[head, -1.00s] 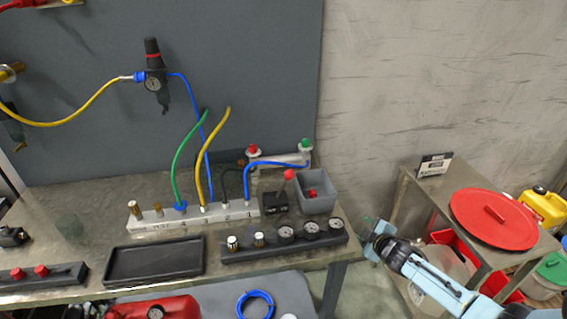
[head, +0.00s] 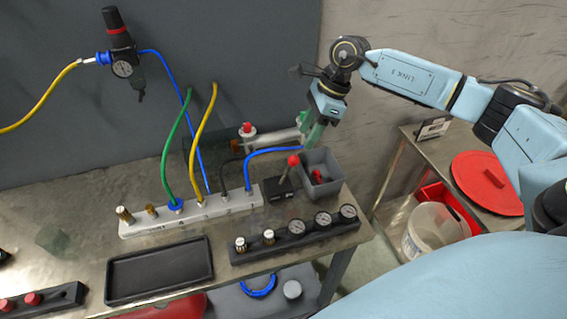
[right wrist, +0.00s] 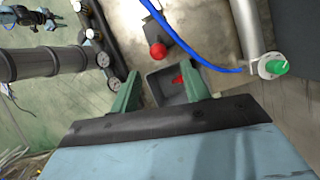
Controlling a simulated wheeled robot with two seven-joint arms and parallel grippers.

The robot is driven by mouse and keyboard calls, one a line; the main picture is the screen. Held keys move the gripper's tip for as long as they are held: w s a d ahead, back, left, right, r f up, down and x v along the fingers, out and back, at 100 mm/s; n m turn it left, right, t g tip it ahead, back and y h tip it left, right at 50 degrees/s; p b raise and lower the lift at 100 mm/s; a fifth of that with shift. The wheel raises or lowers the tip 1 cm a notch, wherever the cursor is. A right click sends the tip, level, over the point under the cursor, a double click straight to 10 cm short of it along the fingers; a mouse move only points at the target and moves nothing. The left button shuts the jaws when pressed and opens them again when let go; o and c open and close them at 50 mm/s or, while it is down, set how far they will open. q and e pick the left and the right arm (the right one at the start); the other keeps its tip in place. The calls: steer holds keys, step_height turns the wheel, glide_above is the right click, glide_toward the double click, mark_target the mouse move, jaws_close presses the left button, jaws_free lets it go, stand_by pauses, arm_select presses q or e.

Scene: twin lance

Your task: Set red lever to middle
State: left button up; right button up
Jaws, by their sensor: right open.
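The red lever (head: 293,160) has a round red knob on a short stick above a small black box (head: 278,193). In the head view it leans to the right. The knob also shows in the right wrist view (right wrist: 157,50). My right gripper (head: 309,132) hangs above and behind the grey bin, pointing down, with green fingers. In the right wrist view its fingers (right wrist: 162,76) are apart with nothing held; the knob lies beyond the tips, not between them. A small blue and black part at the upper left of that view seems to be my left gripper (right wrist: 33,18); its jaws are unclear.
A grey bin (head: 333,185) with a red item stands right beside the lever box. A valve pipe with a red knob (head: 248,131) is behind. A blue hose (head: 262,156) arcs close to the lever. A gauge block (head: 300,238) and black tray (head: 160,270) lie in front.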

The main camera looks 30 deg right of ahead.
mark_target(291, 165)
steer(key=p+x, duration=0.1)
steer(key=x, duration=1.2)
steer(key=shift+s, duration=0.15)
